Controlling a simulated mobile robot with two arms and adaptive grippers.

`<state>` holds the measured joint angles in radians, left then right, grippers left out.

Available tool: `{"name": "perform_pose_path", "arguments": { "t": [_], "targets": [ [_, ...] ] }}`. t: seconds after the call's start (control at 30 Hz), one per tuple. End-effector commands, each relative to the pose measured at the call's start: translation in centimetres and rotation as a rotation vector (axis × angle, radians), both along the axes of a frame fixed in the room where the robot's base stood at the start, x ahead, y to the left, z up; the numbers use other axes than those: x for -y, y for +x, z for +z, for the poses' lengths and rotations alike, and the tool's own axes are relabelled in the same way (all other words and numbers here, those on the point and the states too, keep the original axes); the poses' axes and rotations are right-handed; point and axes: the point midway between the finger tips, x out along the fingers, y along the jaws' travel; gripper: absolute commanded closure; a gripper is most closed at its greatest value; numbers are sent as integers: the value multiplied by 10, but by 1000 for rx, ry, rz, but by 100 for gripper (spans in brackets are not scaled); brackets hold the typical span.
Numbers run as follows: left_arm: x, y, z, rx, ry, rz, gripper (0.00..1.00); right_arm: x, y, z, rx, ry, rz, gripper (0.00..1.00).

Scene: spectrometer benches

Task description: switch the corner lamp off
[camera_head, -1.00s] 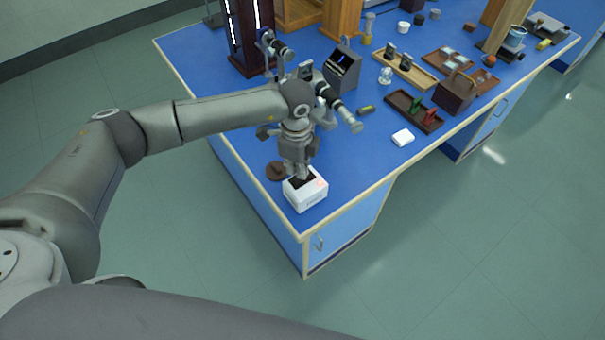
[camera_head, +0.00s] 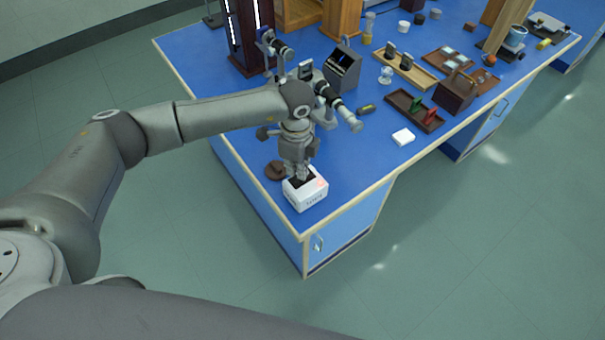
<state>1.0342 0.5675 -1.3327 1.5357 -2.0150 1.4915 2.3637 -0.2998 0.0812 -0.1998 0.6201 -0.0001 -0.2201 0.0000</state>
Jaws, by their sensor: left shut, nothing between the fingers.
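A white box (camera_head: 306,197) with a dark top and a faint red spot stands near the close corner of the blue bench. It is the only thing at that corner that could be the lamp; I cannot make out a switch. My left gripper (camera_head: 303,177) points down at the box's dark top, shut and empty. Its fingertips are at or just above that top; I cannot tell whether they touch. The gripper and wrist hide part of the top. My right gripper is not in view.
A brown round piece (camera_head: 274,171) lies beside the box, partly behind my gripper. A grey optical instrument (camera_head: 329,99) stands behind my wrist. Bare blue bench top (camera_head: 355,160) lies between.

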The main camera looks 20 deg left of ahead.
Motion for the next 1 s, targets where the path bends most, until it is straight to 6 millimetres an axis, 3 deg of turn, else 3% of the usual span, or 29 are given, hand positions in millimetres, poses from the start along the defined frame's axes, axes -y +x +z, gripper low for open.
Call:
{"name": "perform_pose_path", "arguments": {
  "t": [1.0],
  "targets": [
    [0, 0, -16, 0, 0, 0, 100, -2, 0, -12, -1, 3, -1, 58]
  ]
}}
